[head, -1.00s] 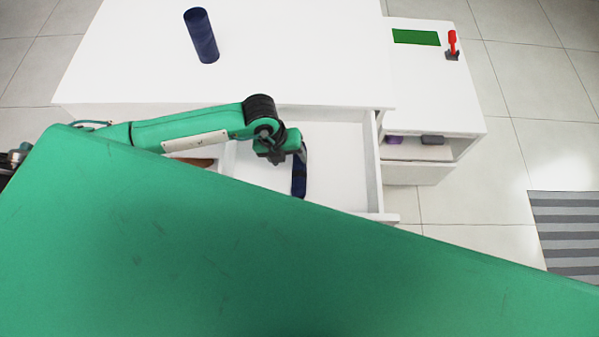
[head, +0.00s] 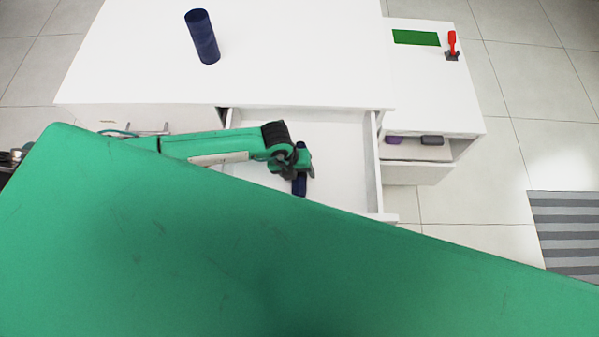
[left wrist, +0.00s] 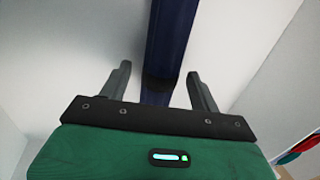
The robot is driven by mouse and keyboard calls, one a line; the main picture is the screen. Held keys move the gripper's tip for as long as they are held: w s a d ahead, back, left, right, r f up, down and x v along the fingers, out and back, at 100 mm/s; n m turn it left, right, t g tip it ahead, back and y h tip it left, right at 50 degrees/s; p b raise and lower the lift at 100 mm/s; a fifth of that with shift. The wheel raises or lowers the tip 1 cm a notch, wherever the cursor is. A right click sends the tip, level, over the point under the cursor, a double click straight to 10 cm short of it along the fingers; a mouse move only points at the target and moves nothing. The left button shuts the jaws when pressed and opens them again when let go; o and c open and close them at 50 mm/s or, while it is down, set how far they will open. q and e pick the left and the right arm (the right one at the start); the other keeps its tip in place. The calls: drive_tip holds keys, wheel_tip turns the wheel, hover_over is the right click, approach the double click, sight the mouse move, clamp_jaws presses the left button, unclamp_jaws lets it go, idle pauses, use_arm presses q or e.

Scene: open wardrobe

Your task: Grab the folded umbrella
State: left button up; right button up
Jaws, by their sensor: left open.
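The folded umbrella (head: 299,187) is dark blue and lies in the open white drawer (head: 345,150). In the head view my left gripper (head: 302,176) is over it and hides most of it. In the left wrist view the umbrella (left wrist: 170,45) runs lengthwise between the two spread fingers of the left gripper (left wrist: 160,85), with a dark band across it near the fingertips. The fingers are open, one on each side, with gaps to the umbrella. I cannot tell how far above it they are. My right gripper is not in view.
The drawer's right wall (head: 374,165) stands beside my left gripper. A dark blue cylinder (head: 203,38) is on the white cabinet top (head: 290,55). A lower white unit (head: 430,90) at right bears a green sheet (head: 416,37) and a red-handled item (head: 452,45).

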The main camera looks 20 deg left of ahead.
use_arm(q)
drive_tip(key=shift+c, duration=0.4)
drive_tip(key=c, duration=1.1)
